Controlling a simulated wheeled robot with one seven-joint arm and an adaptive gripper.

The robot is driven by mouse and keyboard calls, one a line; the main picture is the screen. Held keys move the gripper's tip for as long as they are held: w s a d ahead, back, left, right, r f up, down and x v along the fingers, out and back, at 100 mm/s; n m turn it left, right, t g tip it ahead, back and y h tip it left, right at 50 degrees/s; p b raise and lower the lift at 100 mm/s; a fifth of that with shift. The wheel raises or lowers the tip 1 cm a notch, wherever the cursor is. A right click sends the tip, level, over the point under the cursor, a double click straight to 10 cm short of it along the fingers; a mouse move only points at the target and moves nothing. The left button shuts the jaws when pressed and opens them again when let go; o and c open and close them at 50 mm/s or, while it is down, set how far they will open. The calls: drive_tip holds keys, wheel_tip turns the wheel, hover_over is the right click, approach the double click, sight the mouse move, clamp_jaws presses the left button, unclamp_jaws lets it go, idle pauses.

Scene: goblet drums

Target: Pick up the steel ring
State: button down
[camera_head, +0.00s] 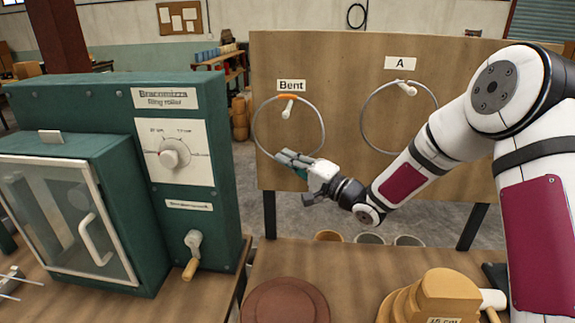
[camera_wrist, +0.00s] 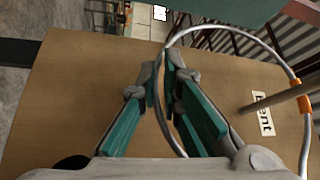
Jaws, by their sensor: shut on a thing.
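A thin steel ring (camera_head: 253,127) hangs at a peg (camera_head: 288,108) under the "Bent" label on an upright wooden board. It has an orange band (camera_head: 287,97) at its top, by the peg. My gripper (camera_head: 287,158) is shut on the lower part of this ring. In the wrist view the ring (camera_wrist: 210,27) passes between my two fingers (camera_wrist: 163,90), and its orange band shows at the right beside the peg. A second steel ring (camera_head: 361,118) hangs on another peg (camera_head: 406,88) under the "A" label, without a visible band.
The wooden board (camera_head: 340,75) stands close behind my gripper. A green machine (camera_head: 110,130) with a crank and glass door stands at the left. A round brown disc (camera_head: 285,302) and stacked wooden formers (camera_head: 440,295) are on the front bench. Several containers stand on the floor beyond.

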drive_tip(key=shift+r, duration=0.8)
drive_tip(key=s+d+r, duration=0.1)
drive_tip(key=s+d, duration=0.1)
drive_tip(key=s, duration=1.3)
drive_tip(key=shift+s+d+r, duration=0.25)
drive_tip(key=shift+s+d, duration=0.1)
drive_tip(key=shift+s, duration=0.05)
drive_tip(key=shift+s+p, duration=4.55)
drive_tip(key=shift+s, duration=1.95)
drive_tip(key=s+r+p, duration=0.4)
drive_tip(key=s+r, duration=0.1)
drive_tip(key=r, duration=0.1)
drive_tip(key=shift+a+p, duration=0.3)
drive_tip(key=shift+a, duration=0.05)
